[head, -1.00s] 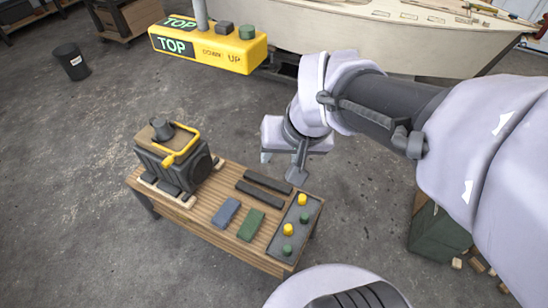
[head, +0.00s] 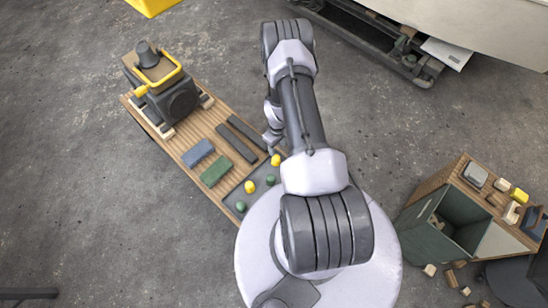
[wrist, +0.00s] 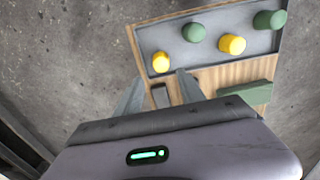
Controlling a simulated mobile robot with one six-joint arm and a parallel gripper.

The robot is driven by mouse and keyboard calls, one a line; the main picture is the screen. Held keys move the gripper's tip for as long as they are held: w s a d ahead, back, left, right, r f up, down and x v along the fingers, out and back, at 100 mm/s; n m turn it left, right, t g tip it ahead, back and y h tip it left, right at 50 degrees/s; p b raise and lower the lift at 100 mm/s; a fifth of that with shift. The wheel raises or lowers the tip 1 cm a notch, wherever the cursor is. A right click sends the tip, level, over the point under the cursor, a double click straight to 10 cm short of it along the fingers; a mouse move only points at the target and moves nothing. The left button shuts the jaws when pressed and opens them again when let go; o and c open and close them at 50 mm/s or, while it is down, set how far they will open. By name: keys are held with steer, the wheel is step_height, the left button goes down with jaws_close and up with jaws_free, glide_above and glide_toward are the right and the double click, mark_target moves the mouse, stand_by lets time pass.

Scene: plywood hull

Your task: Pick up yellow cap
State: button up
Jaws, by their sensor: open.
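Two yellow caps stand in a grey tray (wrist: 205,25) with two green caps. One yellow cap (wrist: 160,62) is near the tray's end in the wrist view, just beyond and between my fingertips; in the head view it shows at the far end of the tray (head: 276,160). The other yellow cap (wrist: 232,44) is farther along, between the green caps (wrist: 194,32). My gripper (wrist: 162,76) is open and empty, its two fingers spread. In the head view my arm partly hides the gripper (head: 271,142), close to the first yellow cap.
The tray lies on a slatted wooden bench (head: 200,130) with a blue block (head: 197,153), a green block (head: 216,170) and dark bars (head: 237,144). A dark machine with a yellow handle (head: 160,85) stands at the far end. A dark green bin (head: 435,225) is at right.

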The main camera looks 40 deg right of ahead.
mark_target(276, 158)
step_height(276, 158, down, 7)
steer(key=shift+a+f+b, duration=0.1)
steer(key=shift+f+b, duration=0.1)
steer(key=shift+b, duration=1.05)
steer(key=f+b, duration=0.2)
steer(key=f, duration=0.1)
steer(key=f+b, duration=0.1)
steer(key=f, duration=0.1)
steer(key=shift+w+f, duration=0.15)
steer(key=shift+w, duration=0.1)
steer(key=shift+r, duration=0.2)
jaws_close()
